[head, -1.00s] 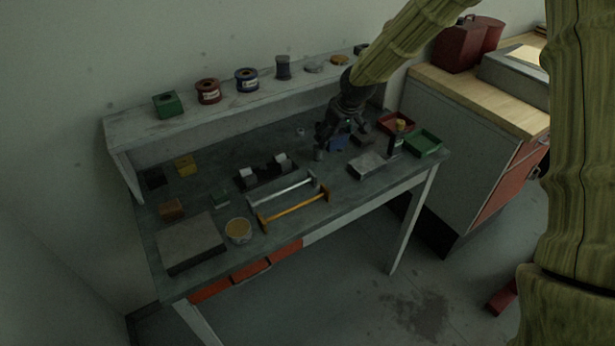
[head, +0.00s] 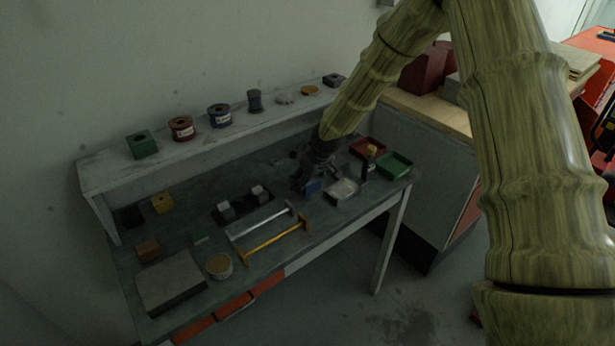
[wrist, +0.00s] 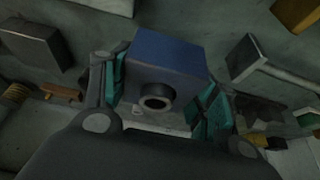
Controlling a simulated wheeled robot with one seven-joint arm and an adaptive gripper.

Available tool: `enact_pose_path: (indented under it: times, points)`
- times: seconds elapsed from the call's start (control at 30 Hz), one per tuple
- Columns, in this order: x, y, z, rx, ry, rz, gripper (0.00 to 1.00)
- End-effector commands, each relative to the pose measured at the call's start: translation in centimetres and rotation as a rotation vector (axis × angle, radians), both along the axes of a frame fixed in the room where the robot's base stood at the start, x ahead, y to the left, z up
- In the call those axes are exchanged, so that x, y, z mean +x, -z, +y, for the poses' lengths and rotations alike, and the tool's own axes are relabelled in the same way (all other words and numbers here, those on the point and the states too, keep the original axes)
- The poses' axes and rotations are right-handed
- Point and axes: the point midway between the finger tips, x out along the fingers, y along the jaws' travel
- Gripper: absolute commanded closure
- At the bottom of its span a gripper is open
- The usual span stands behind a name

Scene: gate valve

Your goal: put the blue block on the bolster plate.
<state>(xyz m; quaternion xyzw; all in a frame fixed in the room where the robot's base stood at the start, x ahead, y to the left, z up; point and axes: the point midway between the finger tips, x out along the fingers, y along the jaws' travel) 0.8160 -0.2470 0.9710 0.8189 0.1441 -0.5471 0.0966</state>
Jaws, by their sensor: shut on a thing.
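The blue block (head: 312,187) is in my gripper (head: 308,180), low over the right part of the workbench in the head view. In the wrist view the blue block (wrist: 168,62) fills the space between the teal finger pads of my gripper (wrist: 163,95), and a dark round ring shows on its near face. A small light grey plate (head: 342,191) lies just right of the block. A larger grey plate (head: 170,283) lies at the bench's front left. I cannot tell which one is the bolster plate, nor whether the block touches the bench.
Red (head: 367,147) and green (head: 396,165) trays stand at the right end. A grey-handled bar (head: 260,220) and an orange bar (head: 275,241) lie mid-bench, near a dark fixture with light blocks (head: 242,205). A shelf (head: 205,135) with spools runs along the back.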

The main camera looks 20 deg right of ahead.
Motion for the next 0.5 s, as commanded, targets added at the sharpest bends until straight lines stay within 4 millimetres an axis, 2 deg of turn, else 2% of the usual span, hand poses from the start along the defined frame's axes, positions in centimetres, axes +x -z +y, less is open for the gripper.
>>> enact_pose_path:
  times: [0.33, 0.5]
  points:
    - [0.1, 2.9, 0.1, 0.0, -0.001, -0.001, 1.0]
    - [0.1, 3.4, 0.1, 0.001, 0.0, -0.004, 1.0]
